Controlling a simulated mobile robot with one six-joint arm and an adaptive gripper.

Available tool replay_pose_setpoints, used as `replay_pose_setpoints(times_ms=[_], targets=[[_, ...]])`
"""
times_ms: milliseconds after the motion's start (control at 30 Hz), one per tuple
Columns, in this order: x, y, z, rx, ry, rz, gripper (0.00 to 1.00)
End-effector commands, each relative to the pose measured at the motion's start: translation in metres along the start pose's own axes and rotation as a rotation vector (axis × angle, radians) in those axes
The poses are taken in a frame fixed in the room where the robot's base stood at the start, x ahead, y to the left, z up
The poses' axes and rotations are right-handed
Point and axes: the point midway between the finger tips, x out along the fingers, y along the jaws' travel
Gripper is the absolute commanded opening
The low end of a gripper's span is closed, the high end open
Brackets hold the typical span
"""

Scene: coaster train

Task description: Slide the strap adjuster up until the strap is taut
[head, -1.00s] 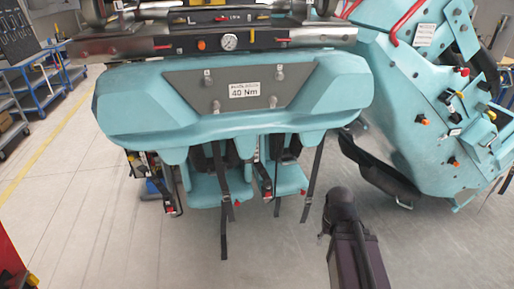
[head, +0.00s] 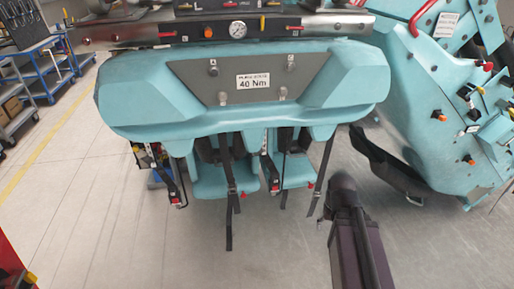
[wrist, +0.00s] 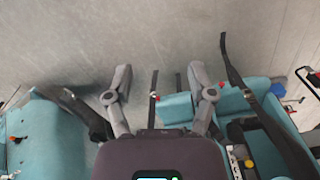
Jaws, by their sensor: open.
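Several black straps hang below the teal coaster car in the head view; one long strap (head: 229,215) hangs lowest near the middle, and another (head: 321,175) hangs at the right. Small red pieces show near the seats, but I cannot tell which part is the strap adjuster. In the wrist view my gripper (wrist: 160,92) is open and empty, its fingers wide apart. A thin strap (wrist: 153,82) with a red piece shows between the fingers, apparently beyond them. A wider black strap (wrist: 231,68) runs to the right of the right finger. My gripper's fingers do not show in the head view.
Teal seats (head: 208,184) hang under the car body (head: 140,95). A second teal unit (head: 450,130) with a black curved pad stands at the right. Blue carts (head: 45,80) stand at the far left.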

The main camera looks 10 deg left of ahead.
Motion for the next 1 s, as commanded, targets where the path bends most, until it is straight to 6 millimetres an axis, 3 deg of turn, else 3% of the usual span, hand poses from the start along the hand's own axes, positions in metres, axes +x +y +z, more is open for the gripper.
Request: replay_pose_setpoints(times_ms=[267,600,1000], targets=[[0.025,-0.009,-0.032,-0.028,0.112,-0.004,0.73],[0.070,-0.045,-0.121,-0.084,0.461,-0.027,0.73],[0.092,-0.103,-0.218,-0.149,0.923,-0.078,0.73]])
